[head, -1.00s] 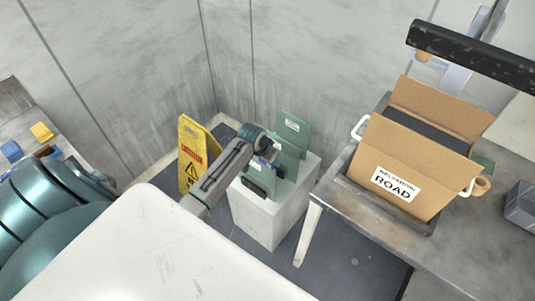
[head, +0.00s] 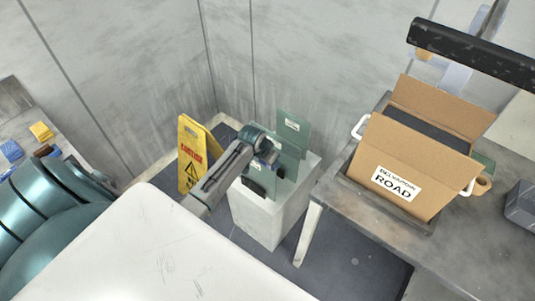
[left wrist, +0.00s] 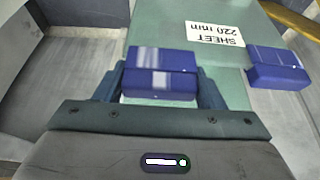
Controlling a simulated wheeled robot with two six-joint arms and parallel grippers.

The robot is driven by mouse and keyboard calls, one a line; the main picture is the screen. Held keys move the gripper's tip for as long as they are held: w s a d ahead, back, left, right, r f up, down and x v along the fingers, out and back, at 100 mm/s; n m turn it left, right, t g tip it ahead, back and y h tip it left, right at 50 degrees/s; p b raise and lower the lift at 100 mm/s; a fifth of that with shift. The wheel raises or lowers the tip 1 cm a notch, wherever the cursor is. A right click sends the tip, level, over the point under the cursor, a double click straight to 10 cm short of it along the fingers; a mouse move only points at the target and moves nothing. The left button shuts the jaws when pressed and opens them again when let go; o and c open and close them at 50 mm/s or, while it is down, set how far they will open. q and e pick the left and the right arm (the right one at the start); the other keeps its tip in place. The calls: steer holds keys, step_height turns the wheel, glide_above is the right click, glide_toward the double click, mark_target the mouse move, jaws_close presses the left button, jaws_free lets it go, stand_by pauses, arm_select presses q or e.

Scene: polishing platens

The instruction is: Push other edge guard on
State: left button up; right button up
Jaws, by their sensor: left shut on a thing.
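My left gripper (left wrist: 160,88) is shut on a blue edge guard (left wrist: 160,60) in the left wrist view. The guard overlaps the green sheet (left wrist: 230,85), which has a white label reading "SHEET 220 mm". I cannot tell how far the guard sits over the sheet's edge. A second blue edge guard (left wrist: 278,68) is at the sheet's right edge, apart from the held one. In the head view the left gripper (head: 270,158) is at the green sheet (head: 293,128) above a pale pedestal (head: 262,217), partly hiding the sheet. My right gripper is not in view.
A yellow caution sign (head: 190,155) stands left of the pedestal, close to the walls. A metal table (head: 445,250) on the right carries an open cardboard box (head: 430,165) labelled ROAD. A table at far left holds a yellow block (head: 41,131).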

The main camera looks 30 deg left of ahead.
arm_select(q)
steer(key=shift+f, duration=0.1)
steer(key=o, duration=1)
steer(key=shift+s, duration=0.1)
steer(key=shift+o, duration=0.2)
steer(key=b+v, duration=0.1)
steer(key=v, duration=1)
steer(key=shift+b, duration=0.3)
steer(key=shift+f, duration=0.1)
